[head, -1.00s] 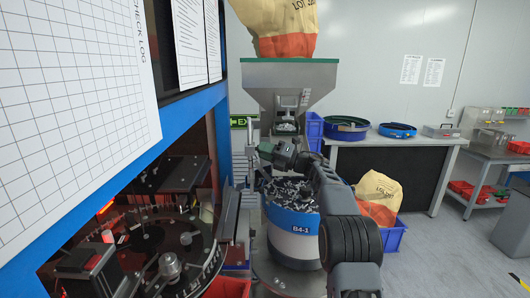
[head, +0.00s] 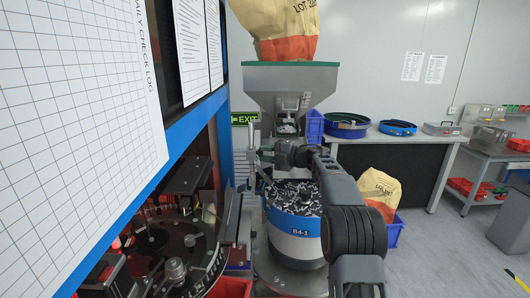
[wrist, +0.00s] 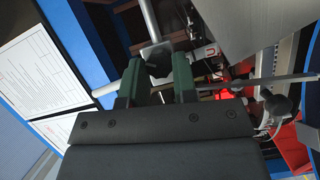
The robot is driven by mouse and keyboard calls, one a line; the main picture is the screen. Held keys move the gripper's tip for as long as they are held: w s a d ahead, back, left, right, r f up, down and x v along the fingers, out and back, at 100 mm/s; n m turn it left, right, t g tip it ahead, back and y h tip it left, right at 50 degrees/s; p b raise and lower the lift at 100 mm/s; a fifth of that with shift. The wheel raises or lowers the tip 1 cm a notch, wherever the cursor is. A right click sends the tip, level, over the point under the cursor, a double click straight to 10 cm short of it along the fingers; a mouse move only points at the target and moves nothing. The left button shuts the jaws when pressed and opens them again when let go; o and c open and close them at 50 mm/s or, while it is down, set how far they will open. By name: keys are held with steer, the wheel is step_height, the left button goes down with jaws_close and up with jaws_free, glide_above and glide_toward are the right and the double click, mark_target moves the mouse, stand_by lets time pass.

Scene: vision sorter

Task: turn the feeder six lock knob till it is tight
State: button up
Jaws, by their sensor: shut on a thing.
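My gripper (head: 270,156) reaches left from my arm, above the bowl marked B4-1 and beside the machine's blue frame. In the wrist view my gripper (wrist: 157,78) has its two green fingers on either side of a small dark knob (wrist: 158,63), and they are shut on it. The knob sits by a grey metal bracket and post. Part of it is hidden by the fingers. In the head view the knob is too small and covered to make out. No feeder number shows at the knob.
A grey hopper (head: 290,84) with a sack (head: 283,30) is above and behind. The blue machine frame (head: 187,128) is close on the left. Open floor lies to the right.

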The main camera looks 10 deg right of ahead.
steer(key=shift+w+r+m+g+h, duration=0.15)
steer(key=shift+m+g+h, duration=0.15)
steer(key=shift+m+g, duration=0.95)
steer(key=shift+r+m+g+h, duration=0.15)
steer(key=shift+m+g+h, duration=0.25)
steer(key=shift+m, duration=1.65)
steer(key=shift+g, duration=0.25)
steer(key=o, duration=0.9)
steer(key=shift+o, duration=0.2)
steer(key=v, duration=1.2)
